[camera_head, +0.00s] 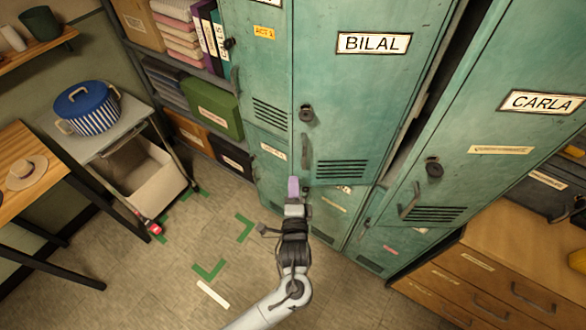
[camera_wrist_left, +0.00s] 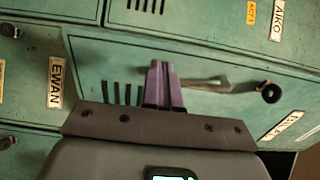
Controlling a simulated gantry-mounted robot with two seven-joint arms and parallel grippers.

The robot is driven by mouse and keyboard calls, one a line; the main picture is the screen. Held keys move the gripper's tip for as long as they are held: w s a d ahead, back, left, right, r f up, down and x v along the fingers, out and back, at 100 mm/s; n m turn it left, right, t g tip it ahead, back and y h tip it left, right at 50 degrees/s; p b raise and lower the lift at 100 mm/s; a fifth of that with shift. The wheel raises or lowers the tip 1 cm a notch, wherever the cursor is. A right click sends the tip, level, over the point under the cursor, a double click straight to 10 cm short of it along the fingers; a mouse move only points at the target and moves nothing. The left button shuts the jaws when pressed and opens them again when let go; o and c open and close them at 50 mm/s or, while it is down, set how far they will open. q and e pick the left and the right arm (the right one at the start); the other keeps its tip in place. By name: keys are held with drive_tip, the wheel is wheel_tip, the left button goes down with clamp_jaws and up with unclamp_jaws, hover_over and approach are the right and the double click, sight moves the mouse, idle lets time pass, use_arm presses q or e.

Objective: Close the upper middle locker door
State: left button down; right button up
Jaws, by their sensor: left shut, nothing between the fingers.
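The upper middle locker door (camera_head: 350,90) is green, labelled BILAL, with a round lock and a handle near its left edge. It stands slightly ajar, tilted against its neighbours, its lower edge partly covering a label below. In the left wrist view the same door (camera_wrist_left: 225,115) lies sideways, with its vent slots and handle behind the fingers. My left gripper (camera_head: 293,184) has purple fingers, shut and empty, at the door's lower left corner. The fingers (camera_wrist_left: 163,75) point at the door near its slots. I cannot tell if they touch it. My right gripper is not in view.
The CARLA door (camera_head: 480,150) is at the right, with a dark gap beside it. A wooden drawer unit (camera_head: 480,270) stands lower right. A shelf with binders and boxes (camera_head: 185,95) and a trolley with a striped pot (camera_head: 88,108) stand left. The floor before the lockers is clear.

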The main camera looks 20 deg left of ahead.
sight(293, 162)
use_arm(q)
drive_tip(key=x, duration=0.5)
drive_tip(key=shift+w+p, duration=0.1)
drive_tip(key=shift+p, duration=0.3)
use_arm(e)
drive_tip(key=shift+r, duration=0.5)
